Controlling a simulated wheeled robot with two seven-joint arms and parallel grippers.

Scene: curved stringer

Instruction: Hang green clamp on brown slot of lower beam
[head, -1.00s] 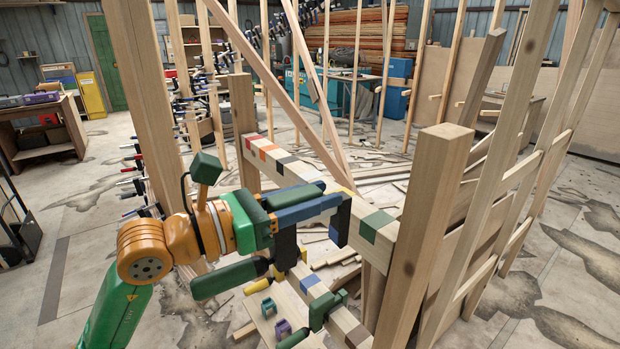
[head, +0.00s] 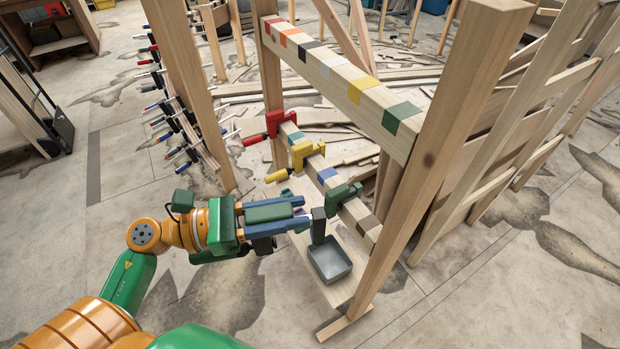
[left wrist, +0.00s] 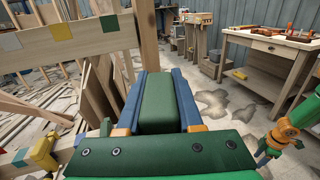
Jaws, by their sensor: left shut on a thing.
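The green clamp (head: 343,192) sits at the lower beam (head: 352,212), between a blue slot (head: 327,174) and the brown slot (head: 368,223). My left gripper (head: 319,222) reaches in from the left. Its black fingertip is beside the clamp's near side, and it is shut on the clamp; the grip itself is mostly hidden. In the left wrist view the left gripper (left wrist: 160,95) shows blue fingers around a green block, with no clear view of the clamp. My right gripper (left wrist: 265,155) seems to show small at that view's right edge, its opening unclear.
A red clamp (head: 280,122) and a yellow clamp (head: 306,153) hang farther along the lower beam. The upper beam (head: 345,85) with coloured slots runs above. A grey tray (head: 330,260) lies below the gripper. A thick post (head: 440,150) stands right of the brown slot.

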